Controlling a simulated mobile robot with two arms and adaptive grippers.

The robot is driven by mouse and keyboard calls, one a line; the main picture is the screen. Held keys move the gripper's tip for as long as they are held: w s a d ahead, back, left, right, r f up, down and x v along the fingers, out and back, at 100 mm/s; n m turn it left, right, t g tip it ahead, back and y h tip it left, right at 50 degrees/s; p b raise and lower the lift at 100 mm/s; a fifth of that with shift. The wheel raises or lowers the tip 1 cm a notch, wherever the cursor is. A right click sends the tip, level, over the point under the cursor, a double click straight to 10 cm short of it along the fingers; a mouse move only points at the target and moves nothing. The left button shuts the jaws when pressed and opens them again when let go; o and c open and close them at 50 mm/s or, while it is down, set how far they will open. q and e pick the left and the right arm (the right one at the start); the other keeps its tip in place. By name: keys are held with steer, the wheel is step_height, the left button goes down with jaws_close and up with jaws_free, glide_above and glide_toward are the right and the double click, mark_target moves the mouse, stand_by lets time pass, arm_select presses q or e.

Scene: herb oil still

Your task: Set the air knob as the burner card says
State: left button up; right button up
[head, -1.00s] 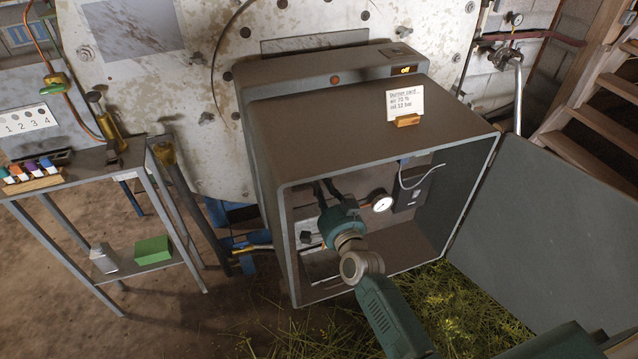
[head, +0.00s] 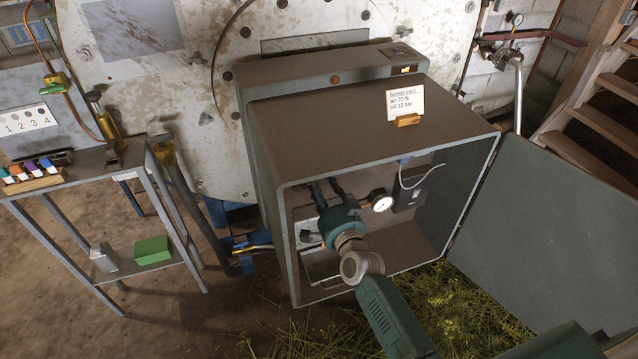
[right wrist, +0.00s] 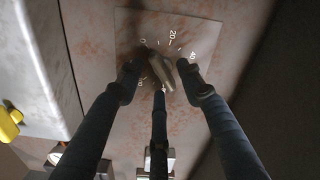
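The burner card (head: 405,101) stands in a wooden holder on top of the grey burner housing and appears to read air 70 %, oil 12 bar. My right gripper (head: 322,190) reaches into the open front of the housing. In the right wrist view, the metal air knob (right wrist: 163,68) sits on a scale plate (right wrist: 205,32) with marks 0, 20 and 40 showing; the other marks are mostly hidden. The three dark fingers of my right gripper (right wrist: 158,78) stand spread around the knob, with a seeming gap at the left finger; firm contact cannot be made out. My left gripper is out of view.
A pressure gauge (head: 381,202) and a dark box (head: 412,190) with a cable sit inside the housing, right of the gripper. The housing door (head: 550,215) hangs open at the right. A display (head: 404,70) reads off. A metal side table (head: 90,165) stands left.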

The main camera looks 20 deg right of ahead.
steer(key=shift+s, duration=0.1)
steer(key=s, duration=1.2)
steer(key=shift+d, duration=0.25)
steer(key=shift+w, duration=0.1)
steer(key=s+a+f+n+g, duration=0.1)
steer(key=s+f+n+g, duration=0.3)
steer(key=f, duration=0.7)
steer(key=s+a+f+g, duration=0.1)
steer(key=s+f, duration=0.5)
steer(key=f, duration=0.5)
steer(key=s+f+n+g, duration=0.3)
steer(key=s+f, duration=0.2)
steer(key=f, duration=0.7)
steer(key=s+d+f+n+g, duration=0.1)
steer(key=s+f+n+g, duration=0.1)
steer(key=s+f, duration=0.4)
steer(key=s+d+f+n+g, duration=0.2)
steer(key=s+f+g, duration=0.2)
steer(key=s, duration=1.2)
steer(key=s+d+f+n+g, duration=0.1)
steer(key=s+f+g, duration=0.2)
steer(key=s+f, duration=0.5)
steer(key=s, duration=0.2)
steer(key=shift+s+d+n+h, duration=0.3)
steer(key=shift+s+n, duration=0.1)
steer(key=shift+f, duration=0.1)
